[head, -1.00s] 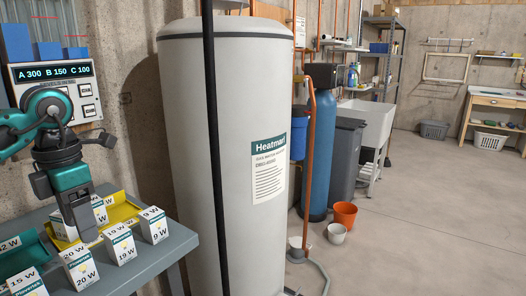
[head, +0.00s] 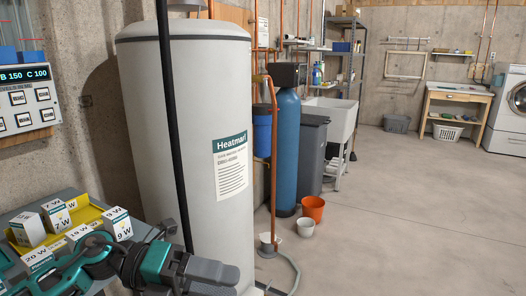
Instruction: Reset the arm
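My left arm, teal and dark grey, comes in at the lower left. Its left gripper (head: 218,274) points to the right, in front of the bench's right end and the foot of the tank. I cannot make out a gap between its fingers, and no object shows in it. My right gripper is out of view.
White wattage boxes (head: 117,222) and a yellow tray (head: 84,212) are on the grey bench. A control panel (head: 28,103) is on the wall behind. The tall Heatmart tank (head: 190,130) stands close, crossed by a black pole (head: 172,110). Open floor (head: 420,220) lies to the right.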

